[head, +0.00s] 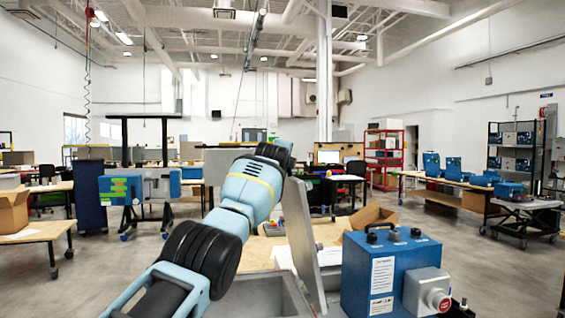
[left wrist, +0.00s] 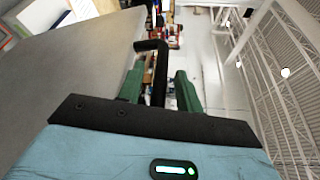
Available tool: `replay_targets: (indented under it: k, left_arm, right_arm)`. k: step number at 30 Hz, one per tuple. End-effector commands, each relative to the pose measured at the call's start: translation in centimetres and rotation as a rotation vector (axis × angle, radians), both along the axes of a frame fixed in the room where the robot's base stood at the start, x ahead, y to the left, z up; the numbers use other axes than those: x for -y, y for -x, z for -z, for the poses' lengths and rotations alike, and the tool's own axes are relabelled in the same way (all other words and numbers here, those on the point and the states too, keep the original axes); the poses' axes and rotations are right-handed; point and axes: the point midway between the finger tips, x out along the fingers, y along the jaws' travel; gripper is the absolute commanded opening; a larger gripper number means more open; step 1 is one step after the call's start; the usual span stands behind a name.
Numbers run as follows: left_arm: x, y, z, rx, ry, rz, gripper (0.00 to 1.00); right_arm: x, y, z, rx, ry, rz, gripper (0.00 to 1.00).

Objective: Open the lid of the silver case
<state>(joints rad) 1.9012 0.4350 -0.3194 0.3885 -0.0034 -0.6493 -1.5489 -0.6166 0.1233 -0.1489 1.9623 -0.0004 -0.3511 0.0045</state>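The silver case (head: 262,298) stands at the bottom centre of the head view, partly hidden by my left arm. Its lid (head: 302,238) is raised, standing nearly upright at the case's right side. In the left wrist view, a broad grey panel, which looks like the lid (left wrist: 80,62), fills the left. A black bar-shaped handle (left wrist: 159,72) at its edge lies between the green fingers of my left gripper (left wrist: 160,90). Gaps show on both sides of the handle, so the fingers look open around it. In the head view the left gripper cannot be made out. My right gripper is not in view.
A blue device (head: 395,262) with a grey box and red button stands just right of the lid. A wooden table (head: 328,232) with an open cardboard box (head: 370,214) lies behind. Open floor shows on both sides.

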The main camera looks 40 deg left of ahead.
Motion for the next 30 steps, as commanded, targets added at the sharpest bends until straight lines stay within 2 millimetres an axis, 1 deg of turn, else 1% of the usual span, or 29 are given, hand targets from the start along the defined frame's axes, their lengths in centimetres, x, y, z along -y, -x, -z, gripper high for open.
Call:
replay_targets:
  k: [8, 19, 23, 30]
  left_arm:
    - [0.3, 0.6, 0.1, 0.000, 0.001, -0.001, 0.35]
    - [1.3, 2.3, 0.0, -0.002, -0.002, 0.000, 0.35]
    - [1.9, 3.5, -0.7, 0.003, -0.003, 0.000, 0.35]
    - [2.9, 5.5, -0.9, 0.003, -0.001, 0.001, 0.35]
  right_arm:
    - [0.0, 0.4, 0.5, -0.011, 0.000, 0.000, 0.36]
    - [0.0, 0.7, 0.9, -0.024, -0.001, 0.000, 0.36]
    - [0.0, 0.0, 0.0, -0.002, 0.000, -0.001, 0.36]
    - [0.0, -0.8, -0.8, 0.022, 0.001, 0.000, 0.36]
